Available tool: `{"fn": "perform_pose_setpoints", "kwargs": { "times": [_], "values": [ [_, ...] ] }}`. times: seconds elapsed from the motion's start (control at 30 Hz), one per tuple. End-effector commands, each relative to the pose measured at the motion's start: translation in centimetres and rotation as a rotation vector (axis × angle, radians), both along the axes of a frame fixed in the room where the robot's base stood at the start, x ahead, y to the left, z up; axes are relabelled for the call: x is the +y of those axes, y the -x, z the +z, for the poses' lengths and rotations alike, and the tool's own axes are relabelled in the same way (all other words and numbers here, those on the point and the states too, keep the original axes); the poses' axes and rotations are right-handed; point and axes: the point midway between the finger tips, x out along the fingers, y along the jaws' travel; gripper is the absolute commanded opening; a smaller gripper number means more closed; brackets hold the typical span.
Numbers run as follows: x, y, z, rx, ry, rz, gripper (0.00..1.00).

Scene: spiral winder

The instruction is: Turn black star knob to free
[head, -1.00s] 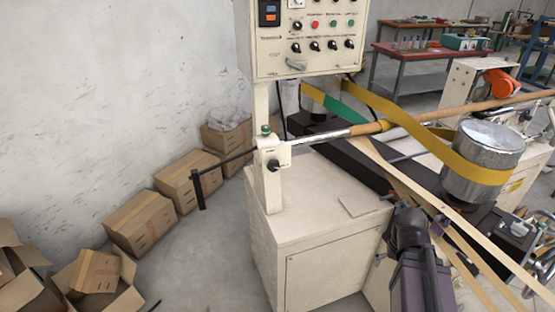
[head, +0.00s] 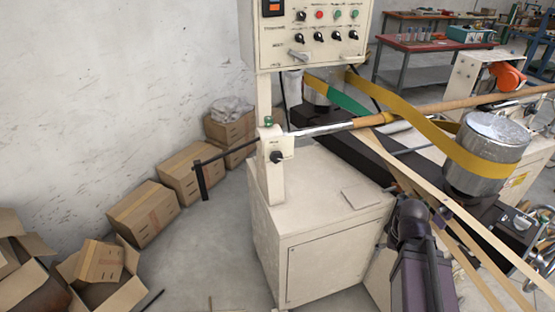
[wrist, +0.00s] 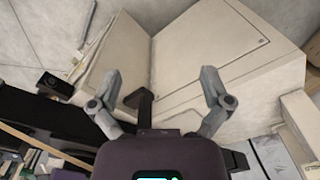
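The black star knob (head: 277,157) sits on the front of the cream bracket (head: 271,180) that holds the left end of the long shaft (head: 330,129) in the head view. I cannot identify the knob in the wrist view. My gripper (wrist: 163,92) shows in the wrist view with its two grey fingers spread wide and nothing between them. It points toward the cream cabinet. In the head view my dark arm is at the lower right, well to the right of the knob and apart from it; the gripper itself is not clear there.
The cream cabinet (head: 330,215) stands below the bracket, with a control panel (head: 313,32) above. Cardboard boxes (head: 143,212) line the wall at left. Yellow belt (head: 430,130) and a metal drum (head: 490,150) are at right.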

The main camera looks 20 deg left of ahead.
Motion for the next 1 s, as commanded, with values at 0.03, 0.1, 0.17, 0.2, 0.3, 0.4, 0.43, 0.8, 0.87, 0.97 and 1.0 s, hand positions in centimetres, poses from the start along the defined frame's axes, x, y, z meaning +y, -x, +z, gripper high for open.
{"fn": "perform_pose_setpoints", "kwargs": {
  "times": [0.03,0.1,0.17,0.2,0.3,0.4,0.43,0.8,0.87,0.97,1.0],
  "values": [
    [0.6,-0.4,-0.3,-0.014,-0.017,-0.009,0.98],
    [1.9,-1.1,-0.6,-0.043,-0.055,-0.034,0.98],
    [3.4,-2.0,-0.9,-0.075,-0.102,-0.065,0.98],
    [4.6,-2.6,-1.1,-0.099,-0.14,-0.091,0.98],
    [8.0,-4.4,-1.3,-0.163,-0.264,-0.174,0.98],
    [12.0,-6.3,-1.1,-0.216,-0.416,-0.28,0.98],
    [13.2,-6.8,-1.0,-0.228,-0.467,-0.316,0.98],
    [25.6,-11.8,2.8,-0.186,-1.1,-0.824,0.98],
    [27.1,-12.4,3.6,-0.146,-1.202,-0.916,0.98],
    [29.2,-13.3,4.7,-0.058,-1.363,-1.076,0.98],
    [29.9,-13.6,5.1,-0.017,-1.423,-1.141,0.98]
  ]
}}
